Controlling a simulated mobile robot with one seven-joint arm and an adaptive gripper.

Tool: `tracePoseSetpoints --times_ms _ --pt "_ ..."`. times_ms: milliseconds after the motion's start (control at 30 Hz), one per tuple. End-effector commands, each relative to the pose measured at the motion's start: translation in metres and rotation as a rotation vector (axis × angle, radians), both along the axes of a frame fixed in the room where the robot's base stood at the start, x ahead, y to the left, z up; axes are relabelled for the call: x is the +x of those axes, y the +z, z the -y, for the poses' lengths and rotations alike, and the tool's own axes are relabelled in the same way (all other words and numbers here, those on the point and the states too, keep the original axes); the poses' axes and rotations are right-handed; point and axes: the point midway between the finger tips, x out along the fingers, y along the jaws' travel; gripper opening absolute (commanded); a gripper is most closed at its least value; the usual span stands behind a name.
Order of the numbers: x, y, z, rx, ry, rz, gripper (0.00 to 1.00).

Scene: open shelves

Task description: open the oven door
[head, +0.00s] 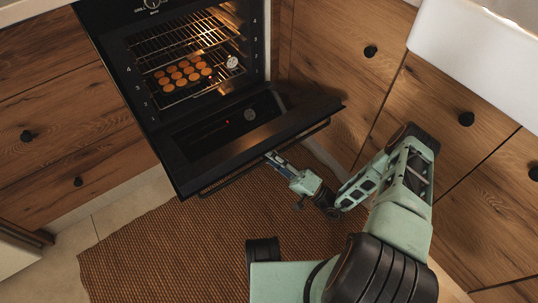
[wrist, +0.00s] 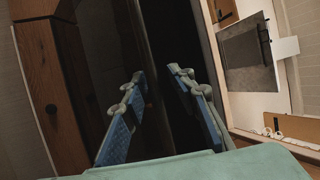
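The oven (head: 165,35) is black, and its door (head: 225,125) is folded down and outward, leaving the lit inside exposed. A thin handle bar (head: 215,186) runs along the door's outer edge. My gripper (head: 271,157) is at that edge, with its fingertips at or just beside the handle. In the wrist view my gripper (wrist: 157,76) has its two blue-padded fingers apart, with dark surfaces and a paler strip behind them. I cannot tell whether the bar lies between the fingers or touches them.
A rack inside holds several round orange-brown pieces (head: 181,73). Wooden drawers (head: 60,120) stand left of the oven, and wooden cabinets (head: 345,75) with black knobs stand right. A white sink (head: 480,50) juts out at upper right. A brown woven rug (head: 165,240) covers the floor below the door.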

Motion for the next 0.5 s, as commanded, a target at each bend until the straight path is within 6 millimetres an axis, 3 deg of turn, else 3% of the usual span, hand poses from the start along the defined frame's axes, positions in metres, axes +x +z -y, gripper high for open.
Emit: tracePoseSetpoints --times_ms 267,500 --pt "0.0 0.01 0.0 0.002 0.001 0.002 0.27" --pt "0.0 0.052 0.001 0.007 0.0 0.006 0.27"
